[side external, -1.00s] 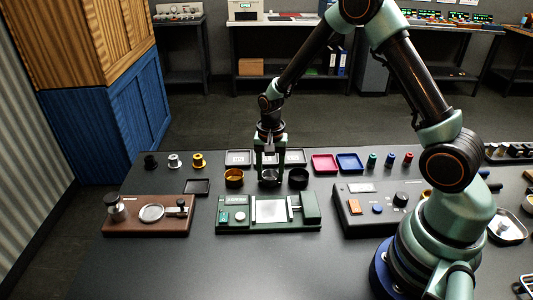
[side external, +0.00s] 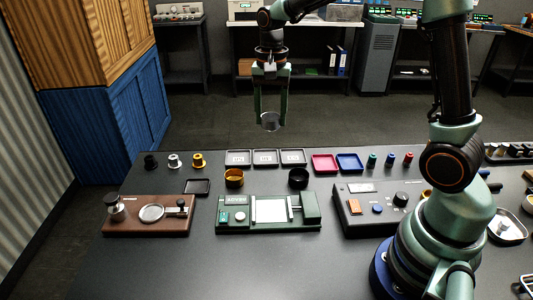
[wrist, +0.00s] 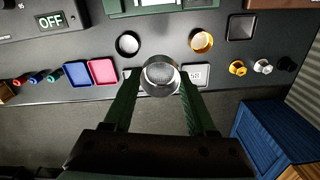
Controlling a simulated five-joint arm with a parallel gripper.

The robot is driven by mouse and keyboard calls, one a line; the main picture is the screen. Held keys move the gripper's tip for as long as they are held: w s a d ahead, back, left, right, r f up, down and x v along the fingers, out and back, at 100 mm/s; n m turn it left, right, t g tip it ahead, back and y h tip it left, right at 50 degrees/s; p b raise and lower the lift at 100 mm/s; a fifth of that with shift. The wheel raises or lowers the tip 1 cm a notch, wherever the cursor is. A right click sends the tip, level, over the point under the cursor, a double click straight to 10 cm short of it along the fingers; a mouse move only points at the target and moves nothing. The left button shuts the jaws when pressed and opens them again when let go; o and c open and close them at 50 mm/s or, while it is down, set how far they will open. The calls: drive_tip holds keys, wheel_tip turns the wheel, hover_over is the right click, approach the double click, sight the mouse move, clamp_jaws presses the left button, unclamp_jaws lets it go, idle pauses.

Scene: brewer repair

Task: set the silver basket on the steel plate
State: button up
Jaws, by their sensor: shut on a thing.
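My gripper (side external: 271,118) is shut on the silver basket (side external: 270,124), a small round metal cup, and holds it in the air well above the table's back edge. In the wrist view the basket (wrist: 160,75) sits between the two green fingers, its open top facing the camera and its mesh bottom visible. The steel plate (side external: 271,209) is a bright square on the green device (side external: 231,222) at the front middle of the table. It is bare and lies below and in front of the basket. In the wrist view only the device's edge (wrist: 165,6) shows.
A gold basket (side external: 234,178) and a black basket (side external: 298,178) stand behind the green device with a gap between them. Square grey trays (side external: 265,157), a pink tray (side external: 324,163) and a blue tray (side external: 349,162) line the back. A brown board (side external: 148,216) and a dark control box (side external: 375,210) flank the device.

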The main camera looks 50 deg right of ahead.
drive_tip(key=shift+r, duration=0.55)
drive_tip(key=shift+a, duration=0.15)
approach(270, 210)
drive_tip(key=shift+w+d+f, duration=0.2)
drive_tip(key=shift+d, duration=0.05)
drive_tip(key=shift+s+a+f, duration=0.2)
drive_tip(key=shift+s+f, duration=0.15)
drive_tip(key=shift+f, duration=2.1)
drive_tip(key=shift+f, duration=0.6)
drive_tip(key=o, duration=1.4)
drive_tip(key=shift+w, duration=0.1)
drive_tip(key=shift+o, duration=0.2)
drive_tip(key=shift+r, duration=0.1)
